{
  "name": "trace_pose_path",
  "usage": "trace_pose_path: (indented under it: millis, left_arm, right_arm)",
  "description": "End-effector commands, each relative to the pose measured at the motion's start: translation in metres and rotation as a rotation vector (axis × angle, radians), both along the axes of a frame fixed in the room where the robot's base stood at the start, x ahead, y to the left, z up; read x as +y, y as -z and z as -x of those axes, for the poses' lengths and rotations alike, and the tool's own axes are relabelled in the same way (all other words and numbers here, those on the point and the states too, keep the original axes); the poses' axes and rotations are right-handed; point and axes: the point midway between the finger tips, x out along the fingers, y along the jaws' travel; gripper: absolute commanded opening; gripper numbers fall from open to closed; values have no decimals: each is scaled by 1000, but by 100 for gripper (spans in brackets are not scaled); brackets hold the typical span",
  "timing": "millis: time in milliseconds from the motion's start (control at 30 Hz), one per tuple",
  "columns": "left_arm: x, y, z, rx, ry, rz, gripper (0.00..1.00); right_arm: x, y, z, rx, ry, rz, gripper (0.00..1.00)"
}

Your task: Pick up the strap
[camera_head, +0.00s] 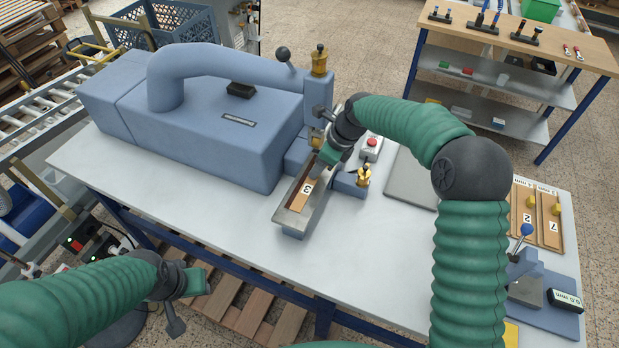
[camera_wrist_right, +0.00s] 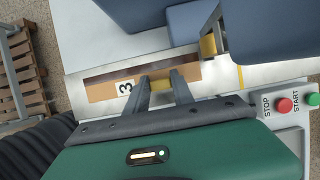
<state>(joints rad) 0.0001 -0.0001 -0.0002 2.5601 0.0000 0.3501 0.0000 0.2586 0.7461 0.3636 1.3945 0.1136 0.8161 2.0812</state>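The strap (camera_head: 304,191), a brown strip with a white label "3", lies lengthwise in the metal trough (camera_head: 292,217) at the front of the blue-grey machine. It also shows in the right wrist view (camera_wrist_right: 103,92). My right gripper (camera_head: 318,163) is down over its far part. In the right wrist view, the two fingers (camera_wrist_right: 162,82) stand either side of a yellow block (camera_wrist_right: 161,86) on the strap. The block fills the gap, but I cannot tell whether the fingers press on it. My left gripper (camera_head: 195,282) is off the table's front left; its finger opening is unclear.
The blue-grey stamping machine (camera_head: 200,110) takes up the table's left and back. A control box (camera_wrist_right: 288,108) with START and STOP buttons sits beside the trough. More numbered strips (camera_head: 548,215) lie at right, near a small lever device (camera_head: 525,285). The table front is clear.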

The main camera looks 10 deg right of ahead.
Motion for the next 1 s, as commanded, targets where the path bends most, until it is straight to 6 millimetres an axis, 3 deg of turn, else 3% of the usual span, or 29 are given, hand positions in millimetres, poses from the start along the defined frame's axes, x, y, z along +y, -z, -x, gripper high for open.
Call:
trace_pose_path:
  millis: [33, 200, 667, 1000]
  left_arm:
    - [0, 0, 0, 0, 0, 0, 36]
    - [0, 0, 0, 0, 0, 0, 36]
    - [0, 5, 0, 0, 0, 0, 36]
    - [0, 21, 0, 0, 0, 0, 36]
  right_arm:
    - [0, 0, 0, 1, 0, 1, 19]
    - [-1, 0, 1, 1, 0, 1, 0]
    - [0, -10, 0, -3, -1, 2, 0]
    - [-53, -11, 35, 0, 4, 3, 0]
